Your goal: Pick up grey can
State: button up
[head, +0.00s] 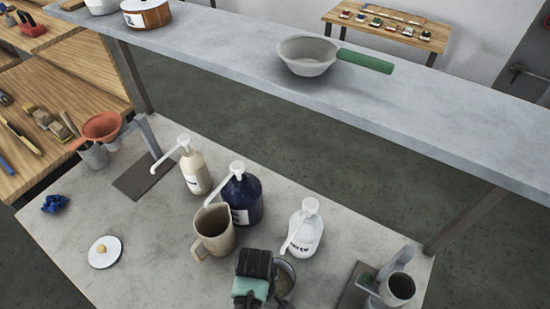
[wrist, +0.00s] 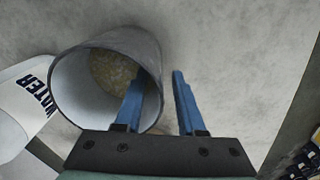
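A grey can (head: 287,283) stands on the lower grey table, partly hidden behind my gripper in the head view. In the wrist view the grey can (wrist: 146,44) shows its pale inside with something yellowish and grainy at the bottom. My gripper (wrist: 158,75) is open, with its two blue fingers apart. The left finger overlaps the can's opening and appears to be inside it; the right finger is outside, with the can's right wall between them. A gap shows between that wall and the right finger. The fingertips are hidden in the head view.
A white WATER pump bottle (head: 304,232) stands close behind the can; it also shows in the wrist view (wrist: 25,100). A beige jug (head: 214,232), a dark blue pump bottle (head: 243,197) and another grey cup (head: 400,289) are nearby. A raised shelf (head: 220,48) crosses behind.

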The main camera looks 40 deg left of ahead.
grip_shut()
jog(key=shift+r, duration=0.1)
dwell(1.3)
